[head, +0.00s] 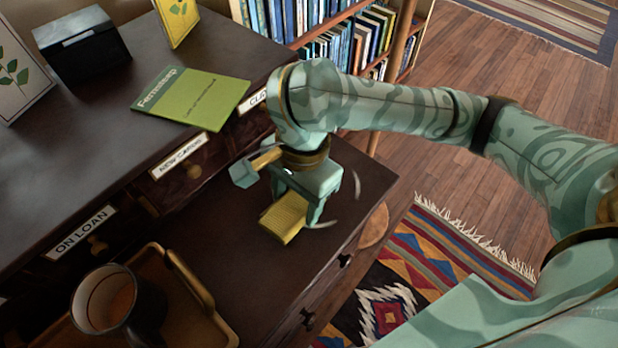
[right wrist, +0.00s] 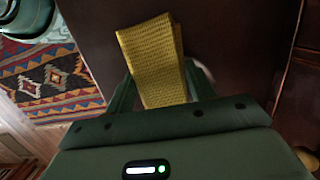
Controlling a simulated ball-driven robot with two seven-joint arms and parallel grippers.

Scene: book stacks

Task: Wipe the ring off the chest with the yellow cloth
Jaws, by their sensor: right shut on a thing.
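My right gripper (head: 296,200) is shut on the folded yellow cloth (head: 284,219), low over the lower top of the dark wooden chest (head: 240,265). The cloth also shows between the fingers in the right wrist view (right wrist: 152,62). Whether it touches the wood I cannot tell for certain. Parts of a pale ring mark (head: 357,184) show as thin arcs to the right of the gripper and beside the cloth. The rest of the ring is hidden by the gripper and cloth. My left gripper is not in view.
A dark mug (head: 112,302) stands on a wooden tray (head: 195,290) at the lower left. A green book (head: 192,95) and a black box (head: 82,48) are on the higher top, above labelled drawers. A bookshelf (head: 330,35) stands behind. A patterned rug (head: 430,255) lies on the floor.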

